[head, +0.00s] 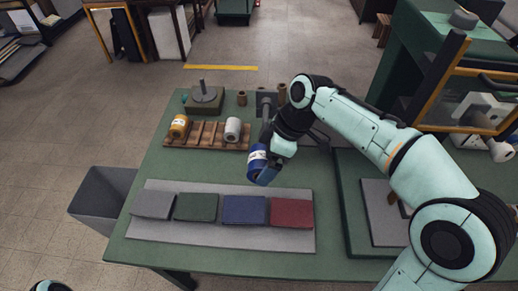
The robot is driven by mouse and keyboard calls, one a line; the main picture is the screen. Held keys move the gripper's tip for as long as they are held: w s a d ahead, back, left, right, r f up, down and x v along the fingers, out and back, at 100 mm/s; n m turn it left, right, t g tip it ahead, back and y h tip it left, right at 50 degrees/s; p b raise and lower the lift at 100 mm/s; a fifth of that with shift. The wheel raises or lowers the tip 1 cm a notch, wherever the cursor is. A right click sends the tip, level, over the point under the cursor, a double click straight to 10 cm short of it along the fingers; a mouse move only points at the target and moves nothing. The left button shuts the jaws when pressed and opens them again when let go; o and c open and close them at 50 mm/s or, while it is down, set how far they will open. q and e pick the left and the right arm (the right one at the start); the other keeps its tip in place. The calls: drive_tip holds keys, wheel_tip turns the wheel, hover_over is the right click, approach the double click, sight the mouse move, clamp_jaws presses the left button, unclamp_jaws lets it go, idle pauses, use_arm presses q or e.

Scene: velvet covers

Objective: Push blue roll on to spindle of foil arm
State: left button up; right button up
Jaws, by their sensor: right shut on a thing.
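A blue roll (257,161) with a pale band is in my right gripper (266,175), above the green table behind the row of covers. The gripper is shut on the roll and hides part of it. A dark grey upright part (265,103) stands just behind my right wrist; it may belong to the foil arm, but my arm hides much of that area. I cannot make out the spindle clearly. The roll is apart from this grey part. My left gripper is not in view.
A wooden rack (207,136) holds a yellow roll (179,127) and a white roll (233,130). A block with a post (204,96) stands behind it. Grey, green, blue and red covers lie on a grey mat (220,242). A grey bin (101,196) stands left.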

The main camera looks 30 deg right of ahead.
drive_tip(key=shift+d+r, duration=0.1)
drive_tip(key=shift+d, duration=0.05)
drive_tip(key=shift+w+d+p, duration=0.15)
drive_tip(key=shift+w+p, duration=0.1)
drive_tip(key=shift+p, duration=0.05)
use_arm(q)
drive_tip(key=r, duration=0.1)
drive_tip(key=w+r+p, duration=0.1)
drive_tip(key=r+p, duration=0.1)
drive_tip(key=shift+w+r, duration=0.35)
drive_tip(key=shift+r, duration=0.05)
use_arm(e)
drive_tip(key=w+d, duration=0.2)
drive_tip(key=w, duration=0.2)
drive_tip(key=shift+w+d+f, duration=0.35)
drive_tip(key=shift+d+f, duration=0.05)
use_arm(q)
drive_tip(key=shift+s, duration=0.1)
use_arm(e)
drive_tip(key=shift+s, duration=0.15)
use_arm(q)
drive_tip(key=shift+p, duration=0.3)
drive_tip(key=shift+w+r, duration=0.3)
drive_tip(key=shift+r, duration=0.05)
use_arm(e)
drive_tip(key=shift+w+d, duration=0.25)
drive_tip(key=shift+w, duration=0.3)
